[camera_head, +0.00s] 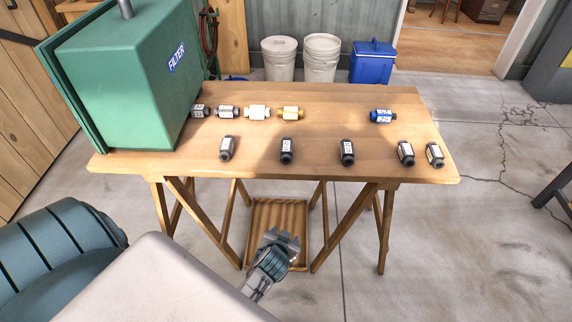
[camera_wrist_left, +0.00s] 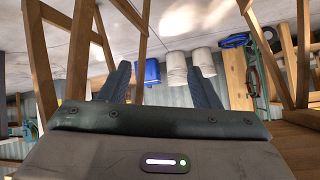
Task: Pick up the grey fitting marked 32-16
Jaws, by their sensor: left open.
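Several dark grey fittings with white labels stand or lie on the wooden table (camera_head: 320,100). The front row has fittings at the left (camera_head: 227,148), centre left (camera_head: 287,151), centre right (camera_head: 347,152), right (camera_head: 405,153) and far right (camera_head: 434,155). A dark fitting (camera_head: 200,111) and a grey fitting (camera_head: 228,111) are in the back row. The label marks are too small to read, so I cannot tell which is 32-16. My left gripper (camera_head: 283,240) is open and empty, in front of the table and below its top; its fingers (camera_wrist_left: 160,78) show apart in the left wrist view. My right gripper is out of view.
A green filter housing (camera_head: 120,85) fills the table's left end. A wooden tray (camera_head: 262,215) lies beneath. Buckets (camera_head: 322,60) and a blue cooler (camera_head: 372,63) stand behind.

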